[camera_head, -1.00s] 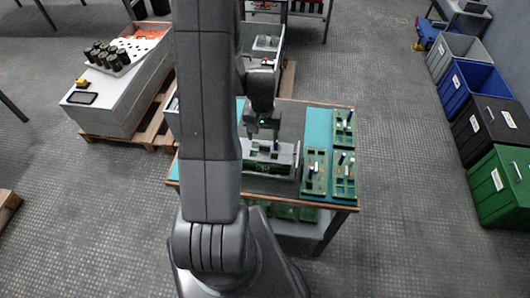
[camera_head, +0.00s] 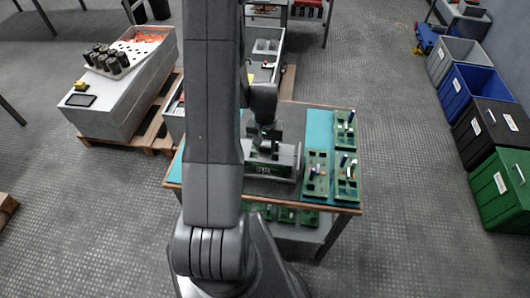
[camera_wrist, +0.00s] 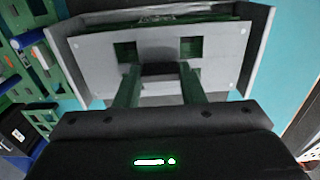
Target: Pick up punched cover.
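A light grey plate with two square cut-outs, which looks like the punched cover (camera_wrist: 215,70), fills the upper middle of the wrist view. It lies in a grey holder with raised sides (camera_wrist: 258,45), with green showing through the holes. In the head view the plate is mostly hidden; the grey holder (camera_head: 285,172) stands on the table. My gripper (camera_wrist: 160,70) is down at the cover, its two green fingers apart, one on each side of a small dark block (camera_wrist: 160,69) near the plate's middle. I cannot tell whether the fingers press on it.
Green boards with small parts (camera_head: 316,180) lie on the teal table mat (camera_head: 319,130) to the right, close to the holder. A grey cabinet (camera_head: 122,105) with black cylinders stands on a pallet at left. Coloured bins (camera_head: 501,195) line the right side. Floor between is clear.

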